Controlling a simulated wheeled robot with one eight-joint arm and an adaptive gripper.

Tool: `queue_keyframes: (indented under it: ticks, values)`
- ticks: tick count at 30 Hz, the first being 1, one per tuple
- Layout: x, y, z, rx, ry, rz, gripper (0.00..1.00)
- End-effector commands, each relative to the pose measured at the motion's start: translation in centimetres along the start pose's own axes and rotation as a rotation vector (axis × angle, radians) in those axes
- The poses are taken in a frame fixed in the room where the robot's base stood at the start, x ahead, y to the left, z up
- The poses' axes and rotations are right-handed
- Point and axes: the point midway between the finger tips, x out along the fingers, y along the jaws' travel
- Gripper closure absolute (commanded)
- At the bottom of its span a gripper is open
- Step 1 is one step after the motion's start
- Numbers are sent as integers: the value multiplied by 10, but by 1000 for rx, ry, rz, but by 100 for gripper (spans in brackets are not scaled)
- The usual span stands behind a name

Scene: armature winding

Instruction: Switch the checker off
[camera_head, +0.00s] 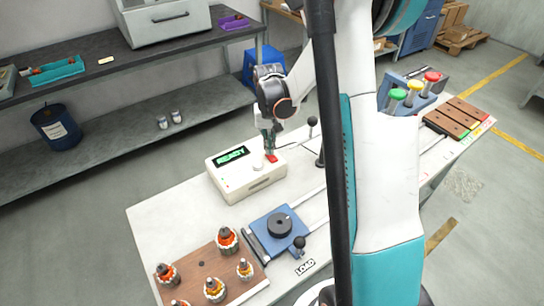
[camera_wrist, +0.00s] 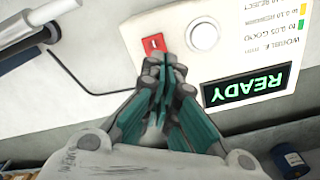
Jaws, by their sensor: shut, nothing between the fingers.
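The checker (camera_head: 243,171) is a white box on the white table, with a green lit display reading READY. The display also shows in the wrist view (camera_wrist: 249,84), upside down. A red switch (camera_wrist: 154,43) sits on the checker's top, beside a round white button (camera_wrist: 203,35). In the head view the red switch (camera_head: 271,158) is right under my fingertips. My gripper (camera_head: 269,150) points down over it and is shut and empty. In the wrist view my gripper's teal fingertips (camera_wrist: 160,65) are together close to the switch; I cannot tell whether they touch it.
A blue fixture (camera_head: 277,229) with a black disc and a wooden board (camera_head: 208,274) with several armatures are at the front. A black-knobbed lever (camera_head: 312,122) stands right of the checker. Red, yellow and green knobs (camera_head: 415,88) are at the back right.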

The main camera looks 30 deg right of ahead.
Motion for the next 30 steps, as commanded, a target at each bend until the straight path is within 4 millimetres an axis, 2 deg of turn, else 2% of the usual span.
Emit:
queue_keyframes:
  ticks: [30]
  values:
    - [8, 0, 0, 0, 0, 0, 100]
